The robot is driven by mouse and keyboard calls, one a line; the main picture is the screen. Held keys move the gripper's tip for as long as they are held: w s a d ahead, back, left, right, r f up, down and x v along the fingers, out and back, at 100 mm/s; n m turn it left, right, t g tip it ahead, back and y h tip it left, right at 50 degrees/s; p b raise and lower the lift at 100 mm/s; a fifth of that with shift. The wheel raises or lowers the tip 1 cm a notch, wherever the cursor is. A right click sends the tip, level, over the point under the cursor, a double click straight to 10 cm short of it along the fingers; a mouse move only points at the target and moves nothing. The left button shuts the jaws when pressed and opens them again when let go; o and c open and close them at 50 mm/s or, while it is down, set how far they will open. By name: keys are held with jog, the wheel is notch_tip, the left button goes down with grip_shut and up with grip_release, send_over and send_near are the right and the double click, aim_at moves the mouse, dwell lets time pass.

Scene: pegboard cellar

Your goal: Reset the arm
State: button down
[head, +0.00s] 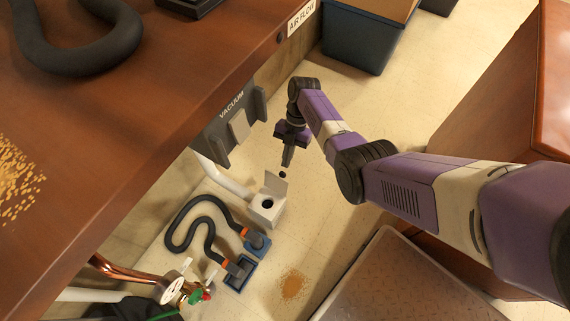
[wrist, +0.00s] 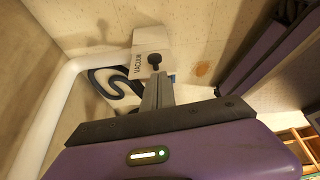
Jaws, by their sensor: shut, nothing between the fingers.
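My purple arm reaches in from the right in the head view and bends down toward the floor. My gripper (head: 284,164) hangs at its end, pointing down, shut and empty. It is above and just beyond a white vacuum inlet box (head: 266,208) with a raised flap and a dark round hole. In the wrist view the shut fingers (wrist: 154,68) appear in front of the white flap, which is lettered VACUUM (wrist: 143,47). I cannot tell from this view whether they touch it.
A wooden bench (head: 130,80) fills the left, with a dark panel (head: 228,128) lettered VACUUM below its edge. A black hose (head: 185,222) with blue nozzles lies on the floor near a brown spill (head: 292,285). A blue bin (head: 358,42) stands behind. A metal plate (head: 400,285) is at front right.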

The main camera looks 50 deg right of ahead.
jog(key=p+v, duration=0.1)
jog(key=v, duration=0.2)
jog(key=shift+d+r, duration=0.15)
jog(key=shift+r, duration=0.15)
